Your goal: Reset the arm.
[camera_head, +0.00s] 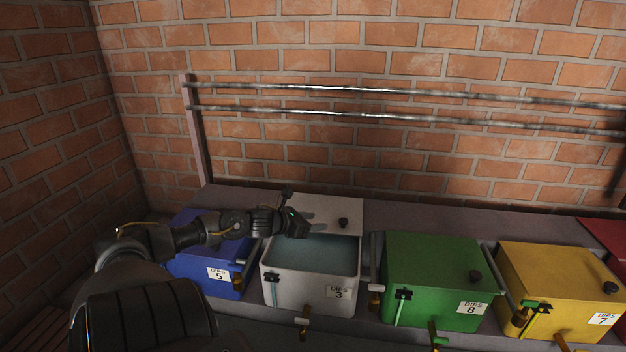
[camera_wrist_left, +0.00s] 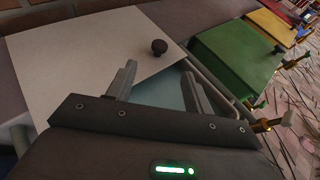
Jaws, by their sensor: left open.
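My left arm comes in from the left in the head view, and its gripper (camera_head: 298,222) is over the back left part of the white tank (camera_head: 308,291) marked DIPS 3. In the left wrist view the gripper (camera_wrist_left: 158,80) shows two fingers spread apart with nothing between them. The white lid (camera_head: 325,210) with a black knob (camera_head: 343,223) is slid toward the back, so the pale blue liquid (camera_head: 325,254) in the tank shows. In the left wrist view the lid (camera_wrist_left: 85,55) lies ahead of the fingers, with its knob (camera_wrist_left: 159,46) beyond the fingertips. My right gripper is not in view.
A blue tank (camera_head: 190,265) stands left of the white one, partly behind my arm. A green tank (camera_head: 430,262), a yellow tank (camera_head: 545,270) and part of a red one (camera_head: 605,235) stand to the right. Metal rails (camera_head: 400,92) run along the brick wall above.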

